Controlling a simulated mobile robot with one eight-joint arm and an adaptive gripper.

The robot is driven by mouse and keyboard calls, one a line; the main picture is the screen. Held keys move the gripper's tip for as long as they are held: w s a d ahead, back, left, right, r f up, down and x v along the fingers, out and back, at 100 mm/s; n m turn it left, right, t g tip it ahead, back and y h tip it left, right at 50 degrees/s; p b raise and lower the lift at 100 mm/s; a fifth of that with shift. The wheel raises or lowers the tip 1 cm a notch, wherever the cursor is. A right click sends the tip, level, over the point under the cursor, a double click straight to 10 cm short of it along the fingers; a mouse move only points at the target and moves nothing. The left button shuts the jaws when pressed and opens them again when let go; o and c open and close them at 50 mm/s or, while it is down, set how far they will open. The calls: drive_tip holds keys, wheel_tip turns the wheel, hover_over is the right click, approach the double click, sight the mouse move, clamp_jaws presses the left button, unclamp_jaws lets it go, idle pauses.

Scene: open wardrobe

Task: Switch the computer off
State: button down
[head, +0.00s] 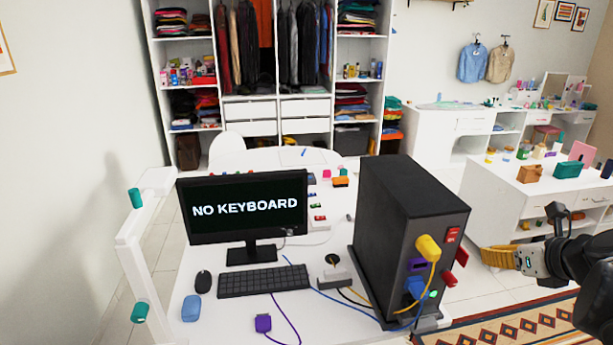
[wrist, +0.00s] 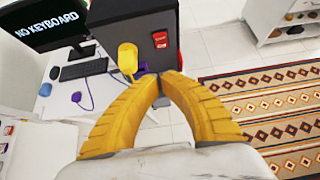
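The black computer tower (head: 398,225) stands on the right part of the white desk, with its port side facing me. A red switch (head: 453,235) is at the top right of that side; it also shows in the wrist view (wrist: 160,40). A yellow plug (head: 428,248) sits to its left. The monitor (head: 243,206) is lit and reads "NO KEYBOARD". My gripper (head: 484,257) is to the right of the tower, apart from it in the head view. In the wrist view its yellow fingers (wrist: 162,80) meet at the tips, below the switch, with nothing visible between them.
A keyboard (head: 263,281), a mouse (head: 203,282) and a loose purple plug (head: 263,323) lie on the desk (head: 225,318). Blue and green plugs and cables are at the tower's lower ports. A patterned rug (head: 515,322) covers the floor at right.

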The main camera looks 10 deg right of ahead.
sight(450, 236)
drive_tip(key=x, duration=0.3)
drive_tip(key=r+b+x, duration=0.1)
drive_tip(key=x, duration=0.3)
drive_tip(key=w+x, duration=0.1)
drive_tip(key=x, duration=0.2)
drive_tip(key=shift+w+r+b, duration=0.1)
drive_tip(key=shift+w+b, duration=0.25)
drive_tip(key=shift+w+r, duration=0.15)
drive_tip(key=shift+w, duration=0.45)
drive_tip(key=shift+w+r, duration=0.1)
drive_tip(key=shift+w, duration=0.15)
drive_tip(key=shift+w+r+g+p, duration=0.25)
drive_tip(key=shift+r+g+p, duration=0.05)
drive_tip(key=shift+p, duration=0.2)
drive_tip(key=shift+f, duration=0.2)
drive_tip(key=shift+r, duration=0.1)
